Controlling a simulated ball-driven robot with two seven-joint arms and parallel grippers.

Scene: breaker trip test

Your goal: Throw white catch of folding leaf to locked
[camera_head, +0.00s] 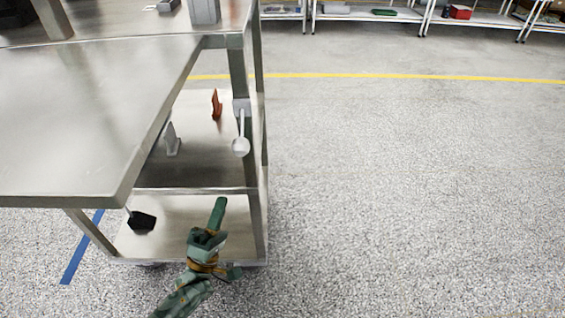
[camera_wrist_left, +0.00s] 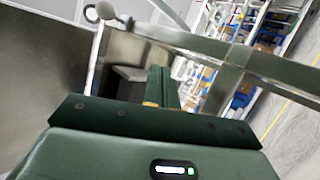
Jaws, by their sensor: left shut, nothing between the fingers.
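The white catch (camera_head: 241,128) is mounted on the front right leg of the metal trolley, below the tabletop corner. Its lever hangs down from a pale plate and ends in a round white knob (camera_head: 240,147). The folding leaf (camera_head: 85,120) is the large steel panel at the left; it looks raised, about level with the top. My left gripper (camera_head: 220,203) is green, shut and empty, below the knob and apart from it in the head view. In the left wrist view its fingers (camera_wrist_left: 158,88) point up the picture, with a round knob (camera_wrist_left: 105,10) at upper left.
A brown upright piece (camera_head: 216,105) and a grey one (camera_head: 172,140) stand on the middle shelf. A black object (camera_head: 142,221) is on the lower shelf. The trolley leg (camera_head: 254,170) is close to my gripper. The floor at right is clear; racks stand at the back.

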